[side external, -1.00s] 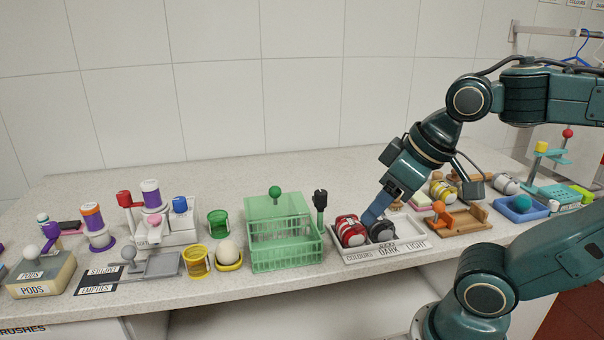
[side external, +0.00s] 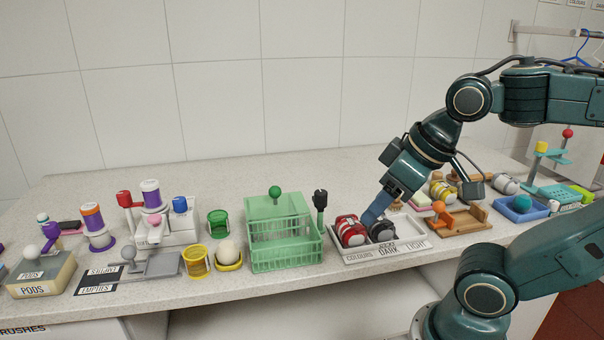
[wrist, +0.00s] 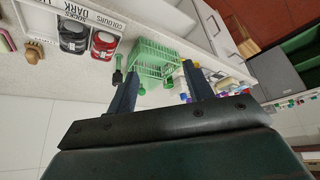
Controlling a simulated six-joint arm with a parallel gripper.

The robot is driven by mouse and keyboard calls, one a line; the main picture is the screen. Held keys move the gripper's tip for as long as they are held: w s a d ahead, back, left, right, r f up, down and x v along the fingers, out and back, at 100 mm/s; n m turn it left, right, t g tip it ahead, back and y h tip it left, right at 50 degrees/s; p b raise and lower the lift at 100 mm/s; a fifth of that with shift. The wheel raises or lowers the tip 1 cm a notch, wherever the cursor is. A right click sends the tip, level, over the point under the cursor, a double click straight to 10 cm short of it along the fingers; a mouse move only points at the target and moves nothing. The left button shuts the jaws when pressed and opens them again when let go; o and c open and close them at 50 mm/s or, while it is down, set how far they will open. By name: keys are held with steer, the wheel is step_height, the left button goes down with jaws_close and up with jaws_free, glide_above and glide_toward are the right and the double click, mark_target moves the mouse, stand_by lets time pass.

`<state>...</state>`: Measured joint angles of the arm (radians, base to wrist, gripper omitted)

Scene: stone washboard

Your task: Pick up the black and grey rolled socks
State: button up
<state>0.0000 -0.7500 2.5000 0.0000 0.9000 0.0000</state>
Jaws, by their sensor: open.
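The black and grey rolled socks (side external: 382,232) lie in a white labelled tray (side external: 384,251), in the DARK section. They also show at the upper left of the wrist view (wrist: 74,38). My gripper (side external: 369,219) is open and empty, its fingers pointing down. In the side view its fingertips overlap the gap between the red rolled socks (side external: 350,232) and the black and grey ones. In the wrist view my open fingers (wrist: 160,76) appear to the right of both pairs. Whether a finger touches the socks cannot be told.
A green basket (side external: 287,256) stands left of the tray, with a dark upright tool (side external: 320,205) beside it. A wooden stand with an orange knob (side external: 440,208) is close on the right.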

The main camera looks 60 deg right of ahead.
steer(key=shift+o, duration=0.3)
steer(key=o, duration=0.9)
steer(key=shift+o, duration=0.2)
steer(key=n+g, duration=0.6)
steer(key=n, duration=0.3)
glide_above(383, 218)
step_height(383, 218, down, 5)
steer(key=shift+f, duration=4.45)
